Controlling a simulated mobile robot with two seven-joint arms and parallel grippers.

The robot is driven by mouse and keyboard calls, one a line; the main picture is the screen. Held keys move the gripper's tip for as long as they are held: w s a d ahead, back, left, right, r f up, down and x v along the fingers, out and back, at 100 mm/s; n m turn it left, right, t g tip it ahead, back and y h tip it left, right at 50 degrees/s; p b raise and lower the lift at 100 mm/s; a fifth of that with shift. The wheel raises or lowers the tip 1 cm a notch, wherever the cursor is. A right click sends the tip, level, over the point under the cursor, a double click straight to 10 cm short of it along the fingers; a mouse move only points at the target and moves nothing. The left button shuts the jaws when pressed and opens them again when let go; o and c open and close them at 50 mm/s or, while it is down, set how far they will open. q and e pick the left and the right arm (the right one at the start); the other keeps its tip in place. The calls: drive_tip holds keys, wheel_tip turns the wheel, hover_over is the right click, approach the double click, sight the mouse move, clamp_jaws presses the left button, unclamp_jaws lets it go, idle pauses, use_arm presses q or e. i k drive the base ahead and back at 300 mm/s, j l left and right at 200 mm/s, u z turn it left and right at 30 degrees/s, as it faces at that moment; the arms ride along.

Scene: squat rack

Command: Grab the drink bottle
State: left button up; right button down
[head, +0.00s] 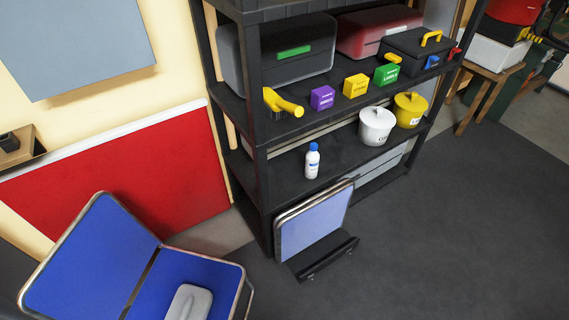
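The drink bottle (312,161) is small and white with a blue cap. It stands upright on the lower visible shelf (285,185) of a black rack, near the shelf's front edge and left of a white lidded pot. Nothing touches it and its whole front shows. Neither of my grippers shows in the head view.
A white pot (376,126) and a yellow pot (409,109) share the bottle's shelf. A blue panel on a black stand (315,222) leans in front of the rack below the bottle. A blue folding chair (95,255) stands at lower left. Floor at right (470,220) is clear.

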sight(312, 156)
drive_tip(key=i+l+u, duration=0.1)
drive_tip(key=u, duration=0.3)
drive_tip(key=l+u, duration=0.25)
drive_tip(key=u, duration=0.15)
drive_tip(key=i+l+u, duration=0.1)
drive_tip(key=l+u, duration=0.15)
drive_tip(key=u, duration=0.15)
drive_tip(key=l, duration=0.75)
drive_tip(key=i+l, duration=0.15)
drive_tip(key=l, duration=1.3)
drive_tip(key=i, duration=0.05)
